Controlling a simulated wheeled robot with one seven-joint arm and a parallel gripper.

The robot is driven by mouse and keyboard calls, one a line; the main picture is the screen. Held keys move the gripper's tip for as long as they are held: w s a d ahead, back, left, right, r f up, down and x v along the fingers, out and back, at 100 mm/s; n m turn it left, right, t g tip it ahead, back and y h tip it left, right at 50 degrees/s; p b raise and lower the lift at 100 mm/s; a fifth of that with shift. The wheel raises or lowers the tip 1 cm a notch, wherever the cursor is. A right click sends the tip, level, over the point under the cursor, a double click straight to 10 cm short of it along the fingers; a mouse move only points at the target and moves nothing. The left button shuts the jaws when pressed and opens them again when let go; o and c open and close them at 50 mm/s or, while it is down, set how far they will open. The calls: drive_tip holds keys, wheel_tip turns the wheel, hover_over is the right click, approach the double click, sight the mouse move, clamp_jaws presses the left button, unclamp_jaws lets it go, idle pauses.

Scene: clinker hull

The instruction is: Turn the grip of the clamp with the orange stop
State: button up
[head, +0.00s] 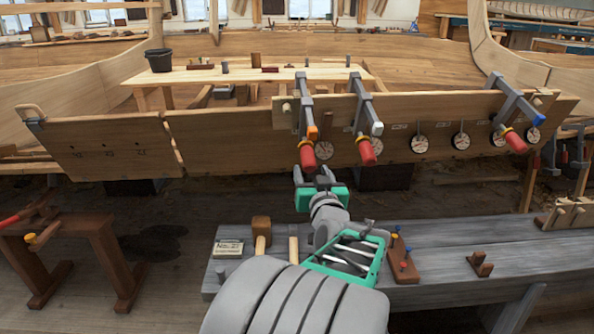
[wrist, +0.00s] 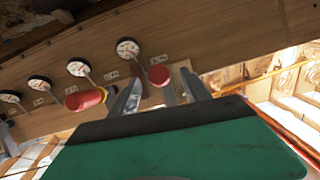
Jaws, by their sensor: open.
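The clamp with the orange stop (head: 312,132) hangs on the plank at the left of the clamps in the head view. Its red grip (head: 306,154) points down toward me. My gripper (head: 313,173) is open just below the end of this grip. In the wrist view, which looks upside down, the red grip (wrist: 158,75) appears end-on between the open fingers of my gripper (wrist: 160,82). I cannot tell whether the fingers touch it. The orange stop does not show clearly in the wrist view.
A clamp with a whitish stop (head: 376,128) has its red grip (head: 367,150) close on the right. A clamp with a blue stop (head: 538,119) is farther right. Several dials (head: 419,144) line the plank (head: 230,140). A grey bench (head: 450,250) with tools lies below.

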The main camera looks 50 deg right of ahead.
sight(307, 159)
drive_tip(key=x, duration=0.7)
drive_tip(key=shift+w+d+r, duration=0.1)
drive_tip(key=shift+d+r, duration=0.05)
drive_tip(key=shift+d, duration=0.1)
drive_tip(key=shift+c, duration=0.2)
clamp_jaws()
